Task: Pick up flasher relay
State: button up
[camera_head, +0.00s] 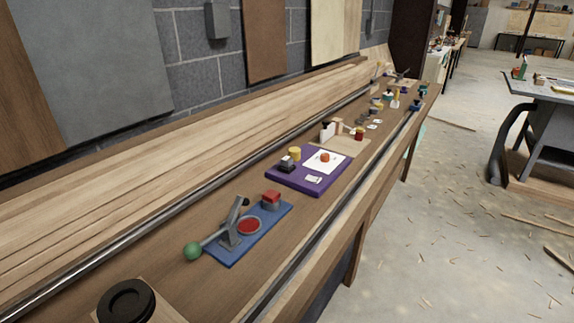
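I cannot tell for sure which thing is the flasher relay. Several small parts lie along a long wooden bench (172,262). A small dark block with a pale top (287,163) and a yellow cylinder (294,153) stand on a purple board (290,181). A white sheet (315,165) with an orange-red piece (325,157) lies on the same board. Further back are small parts too small to name, among them a dark red cylinder (359,134). My gripper is not in view.
A blue board (224,255) carries a lever with a green knob (193,252), a red disc (249,226) and a red block (271,197). A black round piece (126,301) is at the near end. Planks line the wall side. Open floor (450,220) with wood scraps lies right.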

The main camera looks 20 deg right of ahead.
aim_at(286, 163)
jog(key=i+l+u, duration=0.1)
jog(key=i+l, duration=0.95)
jog(key=l, duration=0.15)
jog(key=i+l+u, duration=0.1)
jog(key=i+l, duration=0.2)
jog(key=l, duration=0.15)
